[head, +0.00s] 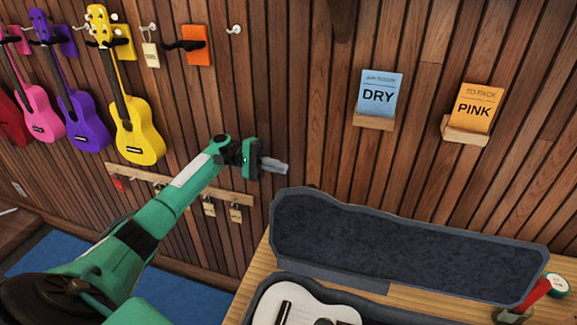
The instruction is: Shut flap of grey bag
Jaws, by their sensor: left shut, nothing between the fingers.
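The grey bag (405,246) is a long case on a wooden bench at the lower right. Its flap stands open and leans back toward the wall, showing a dark lining. A white ukulele (300,304) lies in the bottom part, cut off by the lower picture edge. My left gripper (284,167) is shut and empty. It is in front of the wall, above and left of the flap's upper left corner, apart from it in the picture. My right gripper is not in view.
Yellow (138,132), purple and pink ukuleles hang on the wall at left. A DRY card (378,95) and a PINK card (474,108) stand in wall holders. A red-handled tool (532,296) and a small round item (556,284) sit at the bench's right.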

